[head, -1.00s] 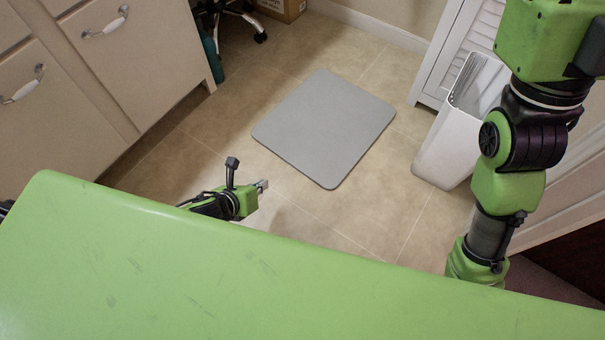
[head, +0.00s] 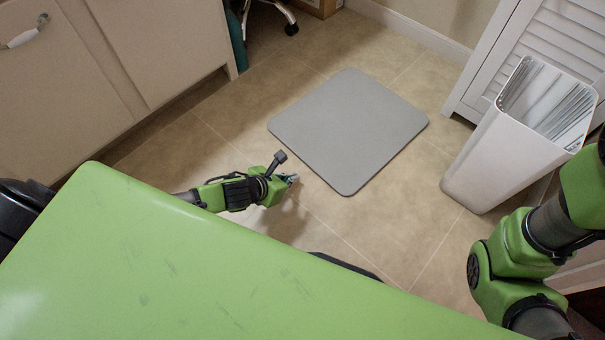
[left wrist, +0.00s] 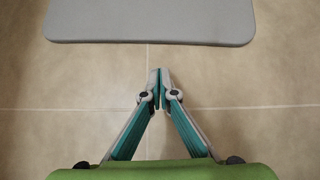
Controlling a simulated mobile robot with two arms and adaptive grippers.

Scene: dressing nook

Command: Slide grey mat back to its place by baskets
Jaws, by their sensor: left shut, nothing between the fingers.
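The grey mat (head: 348,130) lies flat on the tiled floor in the middle of the head view, a rounded rectangle. Its near edge also shows at the top of the left wrist view (left wrist: 150,20). My left gripper (head: 294,179) is low over the floor, just short of the mat's near left edge in the head view. In the left wrist view its fingertips (left wrist: 159,76) are together and empty, with a strip of bare tile between them and the mat. My right arm shows at the right of the head view, but its gripper is out of view. No baskets are seen.
Cream cabinets (head: 130,60) line the left. A chair's wheeled foot (head: 288,22) and a cardboard box (head: 318,6) are at the back. Bare tile surrounds the mat.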

